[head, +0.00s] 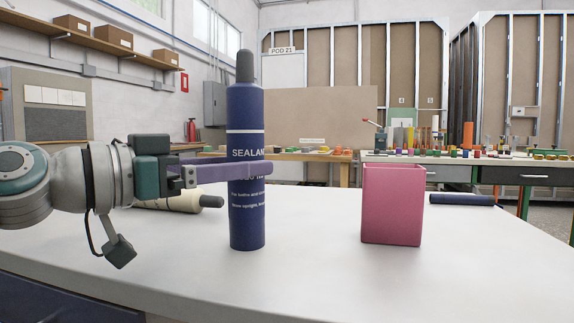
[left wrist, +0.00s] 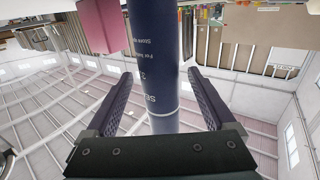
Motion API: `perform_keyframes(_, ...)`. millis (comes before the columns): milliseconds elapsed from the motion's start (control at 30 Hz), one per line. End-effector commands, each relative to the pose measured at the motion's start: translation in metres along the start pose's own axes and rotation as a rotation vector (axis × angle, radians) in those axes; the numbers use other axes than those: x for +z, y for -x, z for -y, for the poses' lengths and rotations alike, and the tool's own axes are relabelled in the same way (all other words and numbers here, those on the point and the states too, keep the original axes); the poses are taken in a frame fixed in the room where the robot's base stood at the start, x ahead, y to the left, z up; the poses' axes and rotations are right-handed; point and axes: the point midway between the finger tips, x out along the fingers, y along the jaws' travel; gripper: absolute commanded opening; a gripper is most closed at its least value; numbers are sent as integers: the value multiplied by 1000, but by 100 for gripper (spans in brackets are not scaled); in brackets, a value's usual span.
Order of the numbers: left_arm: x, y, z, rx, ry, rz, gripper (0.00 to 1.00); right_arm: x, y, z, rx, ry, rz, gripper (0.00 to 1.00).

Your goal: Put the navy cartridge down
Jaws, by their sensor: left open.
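The navy cartridge (head: 246,215), printed with white text, stands upright on the white table (head: 310,285) in the head view. Its dark nozzle points up. My left gripper (head: 250,172) is at about mid-height of the cartridge, with its fingers on either side of it. In the left wrist view the cartridge (left wrist: 158,60) runs between the two open fingers (left wrist: 165,100), with a gap showing on each side. My right gripper is in neither view.
A pink open-topped box (head: 392,210) stands to the right of the cartridge. A cream cartridge (head: 180,201) lies behind my left gripper. A dark navy cylinder (head: 462,200) lies at the table's right. The front of the table is clear.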

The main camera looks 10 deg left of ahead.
Motion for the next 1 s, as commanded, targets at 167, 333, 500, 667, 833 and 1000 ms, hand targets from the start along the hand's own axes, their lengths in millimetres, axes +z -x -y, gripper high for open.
perform_keyframes(167,-2,6,1,-2,0,1,88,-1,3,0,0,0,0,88)
perform_keyframes(333,1,40,1,-2,-2,5,88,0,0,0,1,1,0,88)
perform_keyframes(500,1,78,0,-1,-1,4,88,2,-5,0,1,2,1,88)
perform_keyframes(667,0,105,0,0,1,2,88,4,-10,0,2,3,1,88)
perform_keyframes(833,-2,118,0,1,-1,0,88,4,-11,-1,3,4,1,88)
perform_keyframes(1000,-3,120,0,1,-1,-1,88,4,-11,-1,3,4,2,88)
